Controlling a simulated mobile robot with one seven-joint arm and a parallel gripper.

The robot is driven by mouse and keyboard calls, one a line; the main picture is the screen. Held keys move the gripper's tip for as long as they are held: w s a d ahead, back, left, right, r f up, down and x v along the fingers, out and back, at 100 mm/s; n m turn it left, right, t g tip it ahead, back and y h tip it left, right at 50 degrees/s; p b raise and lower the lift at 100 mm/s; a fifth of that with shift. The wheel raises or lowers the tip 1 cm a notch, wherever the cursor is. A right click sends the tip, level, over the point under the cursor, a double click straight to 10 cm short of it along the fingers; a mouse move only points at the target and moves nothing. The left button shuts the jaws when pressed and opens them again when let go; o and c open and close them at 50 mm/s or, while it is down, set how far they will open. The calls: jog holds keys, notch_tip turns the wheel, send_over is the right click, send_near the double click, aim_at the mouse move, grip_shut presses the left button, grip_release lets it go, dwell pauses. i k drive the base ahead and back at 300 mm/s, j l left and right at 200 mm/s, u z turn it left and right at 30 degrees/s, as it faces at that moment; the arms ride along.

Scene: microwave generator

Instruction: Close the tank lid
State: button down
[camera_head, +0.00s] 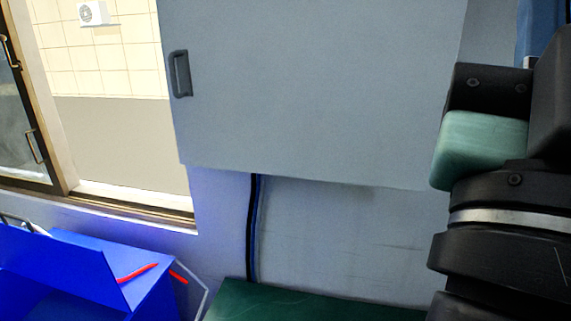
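No part can be clearly made out as the tank lid. A bright blue box-like body (152,286) is at the lower left, cut off by the picture edges. A blue panel (50,262) stands tilted in front of it; I cannot tell whether it is a lid. A red strip (138,273) lies across the blue surfaces. Black links of my arm with a silver band fill the right edge. My gripper's fingertips do not show.
A grey cabinet door with a dark handle (180,74) hangs on the wall. A dark cable (252,228) runs down below it to a green surface (300,305). A window (110,120) is at the left. A pale metal bar (200,298) stands beside the blue body.

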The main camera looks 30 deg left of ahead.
aim_at(84, 272)
jog(key=u, duration=1.6)
jog(key=i+u, duration=0.2)
jog(key=u, duration=0.2)
jog(key=i+l+u, duration=0.2)
jog(key=u, duration=0.2)
jog(key=i+l+u, duration=0.15)
jog(key=u, duration=0.25)
jog(key=i+l, duration=0.25)
jog(key=l, duration=0.15)
jog(key=i+l, duration=0.25)
jog(key=l, duration=0.1)
